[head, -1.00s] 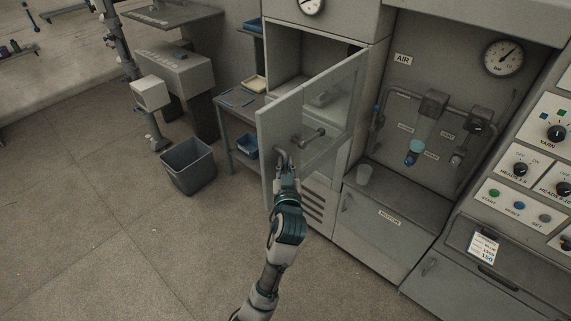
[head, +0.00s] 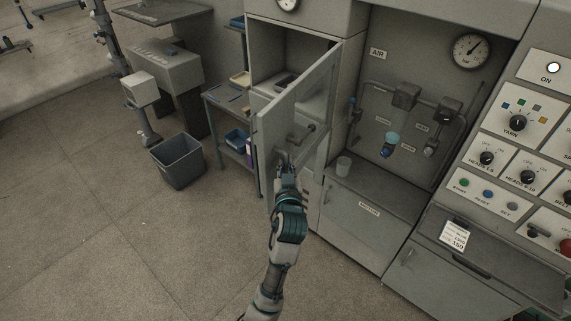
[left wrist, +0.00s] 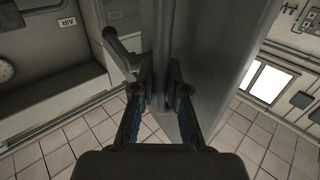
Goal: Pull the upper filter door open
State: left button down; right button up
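The upper filter door (head: 278,117), a grey framed panel, stands swung out from its cabinet, hinged on the right side of the opening. The space behind it shows. My left gripper (head: 284,164) is at the lower part of the door, at its grey handle (head: 280,155). In the left wrist view, the fingers of my left gripper (left wrist: 163,88) stand on either side of a narrow vertical grey bar, closed on it as far as I can see. The fingertips partly hide the contact. A second lever (head: 302,137) sits on the door face. My right gripper is not in view.
A dark bin (head: 178,161) stands on the floor at left, near a small shelf table (head: 227,104). Floor in front is open.

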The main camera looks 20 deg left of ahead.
pick_arm(q)
jog(key=c, duration=1.3)
grip_release()
jog(key=shift+d, duration=0.1)
jog(key=shift+o, duration=0.6)
jog(key=shift+d, duration=0.1)
jog(key=v, duration=0.7)
jog(key=shift+s+d, duration=0.2)
jog(key=shift+d, duration=0.15)
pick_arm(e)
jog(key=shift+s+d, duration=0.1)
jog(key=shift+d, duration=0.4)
